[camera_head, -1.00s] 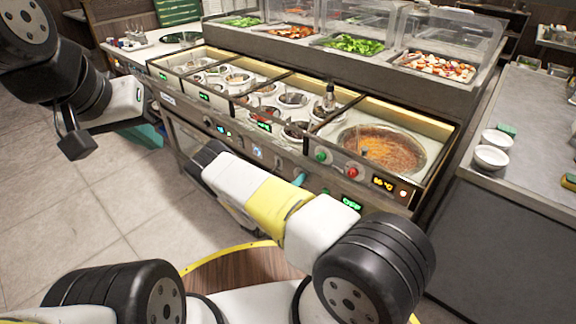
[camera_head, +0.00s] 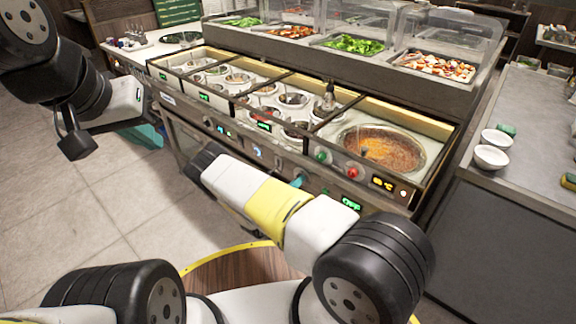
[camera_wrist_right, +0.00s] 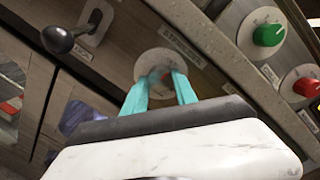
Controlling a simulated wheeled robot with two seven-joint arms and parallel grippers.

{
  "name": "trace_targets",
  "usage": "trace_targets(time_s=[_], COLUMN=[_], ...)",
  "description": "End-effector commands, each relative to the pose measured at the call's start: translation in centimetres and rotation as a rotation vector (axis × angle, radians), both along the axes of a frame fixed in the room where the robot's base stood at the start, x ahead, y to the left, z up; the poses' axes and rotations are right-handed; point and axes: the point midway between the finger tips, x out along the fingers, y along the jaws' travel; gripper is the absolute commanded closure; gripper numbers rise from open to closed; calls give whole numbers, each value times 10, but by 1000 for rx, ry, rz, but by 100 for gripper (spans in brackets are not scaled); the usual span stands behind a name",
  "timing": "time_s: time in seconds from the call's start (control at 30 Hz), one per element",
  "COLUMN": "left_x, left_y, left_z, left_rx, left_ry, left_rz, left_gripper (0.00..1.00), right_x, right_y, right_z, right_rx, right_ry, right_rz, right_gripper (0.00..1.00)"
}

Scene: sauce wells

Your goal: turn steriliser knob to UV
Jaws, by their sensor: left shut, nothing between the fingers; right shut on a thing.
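The steriliser knob sits on a pale round plate (camera_wrist_right: 143,68) on the counter's front panel. In the right wrist view only a small reddish part of the knob (camera_wrist_right: 160,76) shows between the fingers. My right gripper (camera_wrist_right: 162,84) is shut on it, with one teal finger on each side. In the head view a teal bit of the right gripper (camera_head: 300,178) shows at the panel; my right arm hides the rest. My left gripper (camera_head: 148,133) is far left, away from the panel, shut and empty.
A black ball-ended lever (camera_wrist_right: 58,40) sticks out left of the knob. A green knob (camera_wrist_right: 268,34) and a red knob (camera_wrist_right: 307,86) lie to the right. A green-lit display (camera_head: 351,204) is low on the panel. Sauce wells and a red sauce pan (camera_head: 380,150) fill the counter above.

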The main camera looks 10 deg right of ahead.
Motion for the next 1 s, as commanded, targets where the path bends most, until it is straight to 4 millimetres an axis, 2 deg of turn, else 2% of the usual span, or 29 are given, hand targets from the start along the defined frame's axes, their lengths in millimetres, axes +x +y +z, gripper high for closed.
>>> trace_targets(time_s=[0.6,1.0], left_x=[0,0], left_y=[0,0], left_z=[0,0], left_rx=[0,0], left_ry=[0,0], left_rz=[0,0], left_gripper=[100,100], right_x=[0,0], right_y=[1,1], right_z=[-3,-3], right_rx=[317,452], right_ry=[-401,-574], right_rz=[2,0], right_gripper=[100,100])
